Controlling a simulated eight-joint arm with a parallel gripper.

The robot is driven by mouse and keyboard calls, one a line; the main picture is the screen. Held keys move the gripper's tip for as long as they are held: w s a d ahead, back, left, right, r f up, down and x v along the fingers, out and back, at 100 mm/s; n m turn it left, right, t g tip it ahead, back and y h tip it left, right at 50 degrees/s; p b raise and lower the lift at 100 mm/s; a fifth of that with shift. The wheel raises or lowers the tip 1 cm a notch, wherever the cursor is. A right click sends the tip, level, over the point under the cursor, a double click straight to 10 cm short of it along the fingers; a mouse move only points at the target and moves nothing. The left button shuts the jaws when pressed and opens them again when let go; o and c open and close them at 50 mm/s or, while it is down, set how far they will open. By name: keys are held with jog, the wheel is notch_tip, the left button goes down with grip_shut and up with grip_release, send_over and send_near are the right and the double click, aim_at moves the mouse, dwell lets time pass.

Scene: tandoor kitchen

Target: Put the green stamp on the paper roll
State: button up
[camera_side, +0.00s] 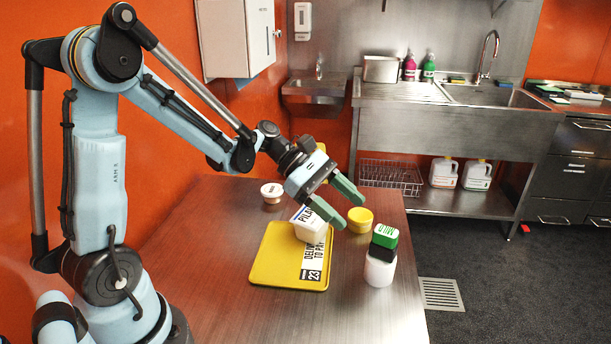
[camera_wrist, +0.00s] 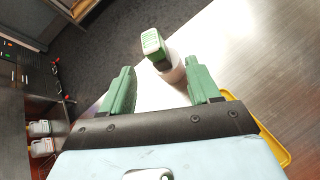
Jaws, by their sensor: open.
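The green stamp (camera_side: 384,236), with a green top marked MILD and a black lower part, stands on the white paper roll (camera_side: 379,270) at the table's right side. In the wrist view the stamp (camera_wrist: 153,44) shows on top of the roll (camera_wrist: 174,72), beyond and between my finger ends. My gripper (camera_side: 350,212) is open with nothing between its green fingers. It is above the table, up and to the left of the stamp in the side view and apart from it. The wrist view also shows both fingers (camera_wrist: 160,82) spread.
A yellow tub (camera_side: 360,220) and a small white tub (camera_side: 271,193) stand behind. The table's front is clear.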

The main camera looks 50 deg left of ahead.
jog(key=s+a+m+t+y, duration=0.1)
jog(key=s+m+y, duration=0.4)
jog(key=m, duration=0.5)
jog(key=s+a+r+m+t+y, duration=0.1)
jog(key=s+m+y, duration=0.4)
jog(key=m, duration=0.5)
jog(key=shift+r+y, duration=0.2)
jog(key=shift+y, duration=0.1)
